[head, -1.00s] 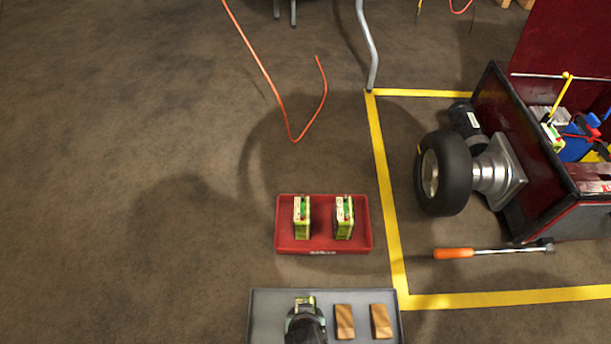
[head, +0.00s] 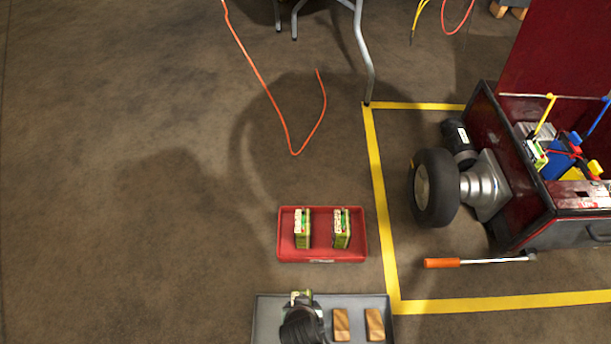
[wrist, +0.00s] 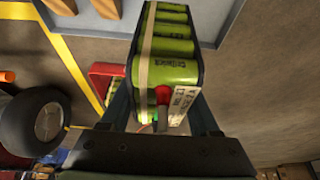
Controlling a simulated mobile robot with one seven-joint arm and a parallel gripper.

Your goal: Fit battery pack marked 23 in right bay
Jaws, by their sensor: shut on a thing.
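My gripper (head: 302,324) is over the left part of the grey tray at the bottom of the head view. In the wrist view my gripper (wrist: 162,115) is shut on a battery pack (wrist: 170,60) with green cells, a pale strap and a red tip. The white label on its side is too blurred to read surely. Only the pack's top (head: 300,298) shows in the head view. The open dark-red machine (head: 487,150) stands at the right, with blue and yellow parts inside. Its bays cannot be told apart clearly, and its front wall hides their lower part.
A red tray (head: 322,256) holds two similar packs upright. Two wooden blocks (head: 341,325) lie on the grey tray (head: 262,325). A wheel (head: 434,188) and an orange-handled tool (head: 442,263) are beside the machine. An orange cable (head: 262,80) lies behind. The left floor is clear.

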